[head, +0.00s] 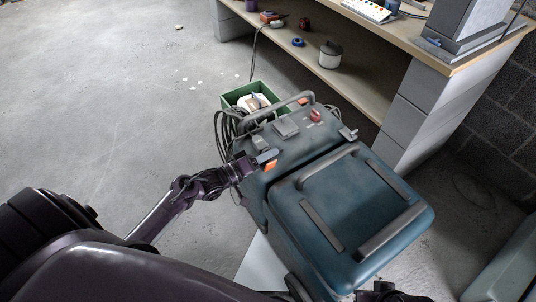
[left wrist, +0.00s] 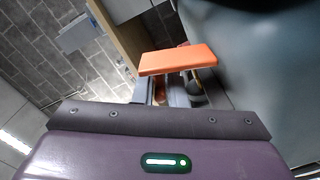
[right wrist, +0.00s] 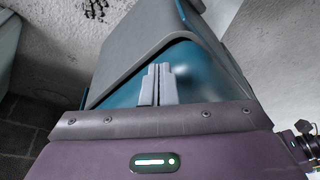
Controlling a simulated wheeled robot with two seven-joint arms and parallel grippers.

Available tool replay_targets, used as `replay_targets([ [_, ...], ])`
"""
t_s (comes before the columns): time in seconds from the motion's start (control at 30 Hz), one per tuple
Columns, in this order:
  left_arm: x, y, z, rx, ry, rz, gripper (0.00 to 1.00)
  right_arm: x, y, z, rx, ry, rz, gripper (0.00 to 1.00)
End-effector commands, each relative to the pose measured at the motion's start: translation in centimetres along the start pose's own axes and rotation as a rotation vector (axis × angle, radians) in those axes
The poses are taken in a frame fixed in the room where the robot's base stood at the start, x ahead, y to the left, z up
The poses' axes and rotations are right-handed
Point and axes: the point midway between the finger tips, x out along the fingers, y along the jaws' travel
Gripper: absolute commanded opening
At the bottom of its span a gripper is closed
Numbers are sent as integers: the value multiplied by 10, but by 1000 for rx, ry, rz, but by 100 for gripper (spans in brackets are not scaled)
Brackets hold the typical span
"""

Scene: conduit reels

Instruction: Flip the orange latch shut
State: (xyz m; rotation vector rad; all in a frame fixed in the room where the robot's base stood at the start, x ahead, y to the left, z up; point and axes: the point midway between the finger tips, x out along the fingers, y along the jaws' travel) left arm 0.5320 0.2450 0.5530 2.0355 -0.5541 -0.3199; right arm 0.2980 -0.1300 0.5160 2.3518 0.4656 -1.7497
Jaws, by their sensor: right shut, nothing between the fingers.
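The orange latch (head: 271,166) is on the near left edge of the blue-grey machine (head: 325,215), beside my left gripper (head: 266,157). In the left wrist view the orange latch (left wrist: 177,60) is a flat plate standing across the front of my left gripper (left wrist: 163,92). The plate hides the fingertips; the fingers look a little apart, with nothing seen held. I cannot tell whether they touch the latch. My right gripper (right wrist: 157,72) is shut and empty, facing a grey-edged corner of the machine (right wrist: 195,70). In the head view the right arm shows only at the bottom edge.
A green bin (head: 240,93) and black cable coils (head: 228,135) sit at the machine's far end. A grey handle (head: 282,108) and a red knob (head: 315,116) are on its top. A workbench with a lower shelf (head: 340,75) stands behind.

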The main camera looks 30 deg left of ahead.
Motion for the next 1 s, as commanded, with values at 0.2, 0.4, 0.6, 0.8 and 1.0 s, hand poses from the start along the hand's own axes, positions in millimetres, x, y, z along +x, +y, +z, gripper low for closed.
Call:
replay_targets([
  [0.2,0,0,0,0,0,0,0,0,0,0,0,0,0,0],
  [0.4,0,1,0,16,-1,0,0,-2,0,0,1,-5,0,0],
  [0.6,0,5,3,94,-2,0,0,-6,3,4,10,-34,5,0],
  [0.8,-1,9,9,244,-3,-2,0,-12,14,10,33,-104,26,0],
  [1.0,-1,13,18,432,-3,-1,0,-19,21,16,52,-159,38,0],
])
